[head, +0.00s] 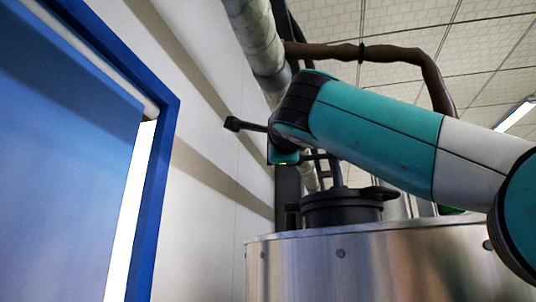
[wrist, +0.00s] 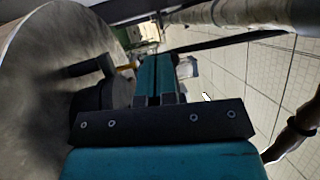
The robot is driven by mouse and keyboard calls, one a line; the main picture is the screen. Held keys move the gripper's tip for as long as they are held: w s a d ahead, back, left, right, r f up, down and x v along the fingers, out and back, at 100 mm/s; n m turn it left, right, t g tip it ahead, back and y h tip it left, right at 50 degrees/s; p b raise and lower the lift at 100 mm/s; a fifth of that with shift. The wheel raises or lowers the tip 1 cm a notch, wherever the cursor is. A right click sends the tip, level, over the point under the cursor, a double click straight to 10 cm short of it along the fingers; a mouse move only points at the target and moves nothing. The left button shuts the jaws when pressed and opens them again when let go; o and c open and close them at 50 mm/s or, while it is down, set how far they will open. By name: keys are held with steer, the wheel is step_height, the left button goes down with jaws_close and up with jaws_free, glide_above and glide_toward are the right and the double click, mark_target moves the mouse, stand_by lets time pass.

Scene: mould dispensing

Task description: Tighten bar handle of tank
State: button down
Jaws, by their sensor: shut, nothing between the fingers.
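The tank (head: 340,270) is a brushed metal cylinder at the lower right of the head view. A black round lid (head: 340,212) sits on its top. A black bar handle (wrist: 90,67) stands out from the lid in the wrist view, beside the grey metal tank top (wrist: 35,80). My gripper (wrist: 156,98) is shut and empty, to the right of the lid and handle in that view. It looks apart from the handle, though the gap is hard to judge. In the head view my wrist is above and left of the lid, and the fingers are hard to make out.
A thick pale pipe (head: 255,35) runs down the wall behind my arm, and a brown pipe (head: 375,52) crosses above it. A blue door (head: 65,150) with a blue frame is on the left. Ceiling tiles fill the upper right.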

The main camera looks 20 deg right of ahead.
steer(key=shift+s+a+f+b, duration=0.15)
steer(key=shift+s+a+f, duration=0.05)
steer(key=shift+s+a, duration=0.55)
steer(key=shift+s+a+f+b, duration=0.15)
steer(key=shift+s+a, duration=0.45)
steer(key=shift+s, duration=0.15)
